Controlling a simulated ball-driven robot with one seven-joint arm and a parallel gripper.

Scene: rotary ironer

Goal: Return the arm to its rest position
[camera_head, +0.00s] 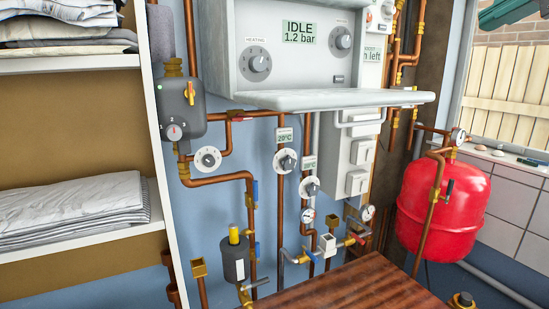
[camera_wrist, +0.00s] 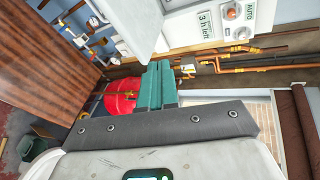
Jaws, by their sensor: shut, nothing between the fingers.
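My gripper (camera_wrist: 157,88) shows in the wrist view as two teal fingers pressed together, with nothing held between them. Its teal tip (camera_head: 507,12) also shows at the top right corner of the body camera view, in front of the window. It is up in the air, right of the white boiler unit (camera_head: 240,50), and touches nothing that I can see. The rest of the arm is outside the body camera view.
A red tank (camera_head: 443,207) hangs below right, among copper pipes and valves. A wooden top (camera_head: 355,285) is in front. A shelf unit (camera_head: 70,64) with folded cloths stands left. A window sill (camera_head: 500,153) with small items lies below the gripper.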

